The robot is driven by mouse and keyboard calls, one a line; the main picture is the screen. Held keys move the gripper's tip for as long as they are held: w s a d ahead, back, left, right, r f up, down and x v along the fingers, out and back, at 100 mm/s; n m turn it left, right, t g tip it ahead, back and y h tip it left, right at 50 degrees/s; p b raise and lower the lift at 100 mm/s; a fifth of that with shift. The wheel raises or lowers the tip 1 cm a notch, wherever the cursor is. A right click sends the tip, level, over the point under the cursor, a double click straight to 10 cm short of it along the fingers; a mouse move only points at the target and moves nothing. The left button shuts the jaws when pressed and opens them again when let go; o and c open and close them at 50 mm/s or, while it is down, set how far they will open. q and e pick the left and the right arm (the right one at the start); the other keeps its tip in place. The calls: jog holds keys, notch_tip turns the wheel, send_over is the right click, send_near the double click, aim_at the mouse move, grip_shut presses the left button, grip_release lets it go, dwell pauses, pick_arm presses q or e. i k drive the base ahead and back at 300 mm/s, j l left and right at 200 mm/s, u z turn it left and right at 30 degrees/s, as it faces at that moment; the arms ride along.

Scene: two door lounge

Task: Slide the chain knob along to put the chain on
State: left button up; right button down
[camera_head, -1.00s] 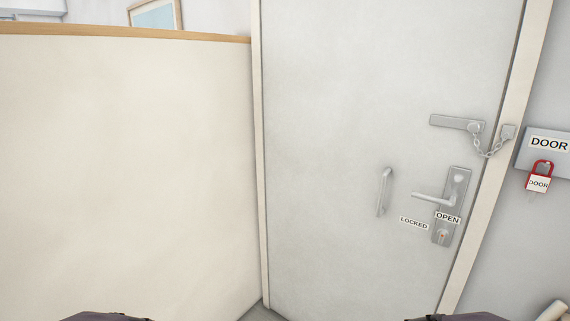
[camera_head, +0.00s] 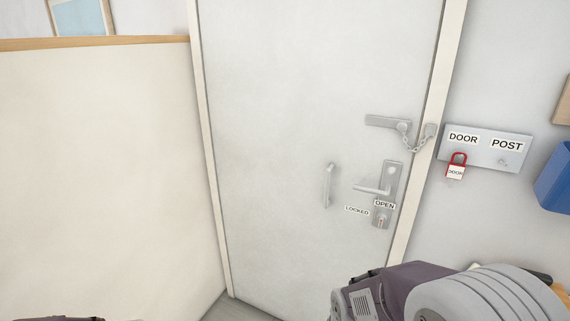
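The door chain (camera_head: 415,144) hangs in a short sagging loop between the door and the frame. Its slide track (camera_head: 385,121) is a grey horizontal bar high on the white door. The chain knob (camera_head: 404,127) sits at the right end of the track. The chain's other end is at a small grey anchor (camera_head: 431,130) on the door frame. Neither gripper shows. Part of my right arm is at the bottom right, and a little of my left arm at the bottom left edge. Both are well below the chain.
The door (camera_head: 290,150) is closed, with a lever handle (camera_head: 372,189) and a pull handle (camera_head: 328,185). A red padlock (camera_head: 456,166) hangs below a DOOR/POST plate (camera_head: 487,148). A cream partition (camera_head: 100,170) stands left. A blue bin (camera_head: 555,180) is at right.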

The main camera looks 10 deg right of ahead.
aim_at(401, 126)
jog(key=z, duration=1.25)
